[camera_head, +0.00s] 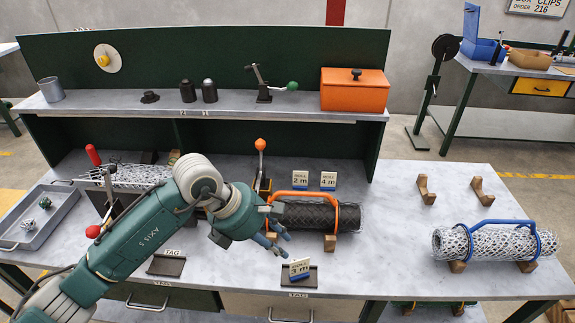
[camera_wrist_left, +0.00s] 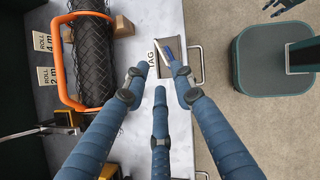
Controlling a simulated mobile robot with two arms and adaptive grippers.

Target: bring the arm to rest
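My left arm reaches in from the left over the bench. My left gripper (camera_head: 279,238) is open and empty, above the bench front just in front of the dark mesh roll. In the left wrist view its three blue fingers (camera_wrist_left: 160,82) stand apart. A small "ROLL 3 m" tag (camera_head: 300,268) with a blue foot stands on the front TAG plate (camera_head: 300,279), below the fingertips. It also shows beyond the fingertips in the left wrist view (camera_wrist_left: 168,55). Part of my right gripper (camera_wrist_left: 284,5) shows at the top edge of the left wrist view; its opening is unclear.
The dark mesh roll (camera_head: 318,216) has an orange handle. Tags "2 m" (camera_head: 300,178) and "4 m" (camera_head: 328,180) stand behind it. An orange-knobbed lever (camera_head: 260,146) rises beside it. A silver mesh roll (camera_head: 490,243) lies at right. The bench between the rolls is clear.

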